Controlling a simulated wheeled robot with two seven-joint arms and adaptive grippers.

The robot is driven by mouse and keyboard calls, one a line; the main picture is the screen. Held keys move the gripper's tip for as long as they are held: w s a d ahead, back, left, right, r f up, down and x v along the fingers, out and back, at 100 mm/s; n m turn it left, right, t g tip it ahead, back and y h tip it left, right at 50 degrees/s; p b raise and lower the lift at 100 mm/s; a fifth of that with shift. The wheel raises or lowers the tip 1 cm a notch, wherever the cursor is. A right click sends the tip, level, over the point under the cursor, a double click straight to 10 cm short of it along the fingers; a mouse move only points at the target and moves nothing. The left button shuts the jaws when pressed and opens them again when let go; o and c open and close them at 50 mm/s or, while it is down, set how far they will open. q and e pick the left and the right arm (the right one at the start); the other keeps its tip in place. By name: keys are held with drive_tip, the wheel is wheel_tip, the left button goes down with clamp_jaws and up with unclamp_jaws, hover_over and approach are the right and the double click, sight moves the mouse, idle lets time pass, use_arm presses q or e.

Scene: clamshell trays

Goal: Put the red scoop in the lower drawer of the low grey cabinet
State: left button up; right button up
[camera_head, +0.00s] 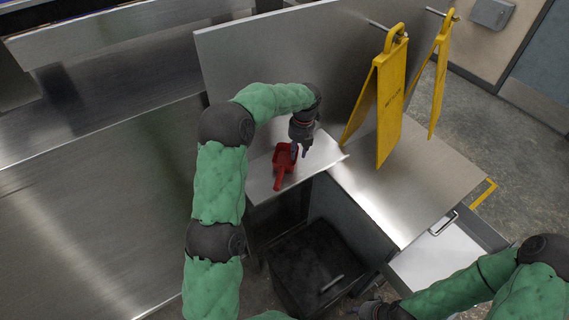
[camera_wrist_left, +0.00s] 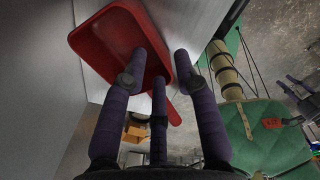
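The red scoop (camera_head: 283,166) lies on a narrow grey metal shelf, its handle toward the front. My left gripper (camera_head: 299,150) is at the right edge of its bowl. In the left wrist view the scoop (camera_wrist_left: 108,42) has one dark finger over its bowl and another outside its right wall. The fingers of the left gripper (camera_wrist_left: 160,75) are spread apart; contact is unclear. The low grey cabinet (camera_head: 420,185) stands right of the shelf. A drawer (camera_head: 435,258) with a pale inside is pulled out at its front; its level is unclear. My right gripper (camera_head: 372,309) is low in view, its fingers unclear.
Two yellow floor signs (camera_head: 391,105) hang from hooks on the grey upright panel (camera_head: 290,55) behind the cabinet. A dark bin (camera_head: 300,265) with a handle is below the shelf. A steel counter (camera_head: 90,210) fills the left. My right forearm partly covers the drawer.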

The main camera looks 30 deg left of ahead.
sight(282, 162)
use_arm(q)
drive_tip(key=shift+s+a+f+p, duration=0.1)
drive_tip(key=shift+f+p, duration=0.1)
drive_tip(key=shift+f, duration=0.95)
drive_tip(key=shift+a+f+p, duration=0.1)
drive_tip(key=shift+f+p, duration=0.05)
drive_tip(key=shift+f, duration=1)
clamp_jaws()
drive_tip(key=shift+r, duration=0.1)
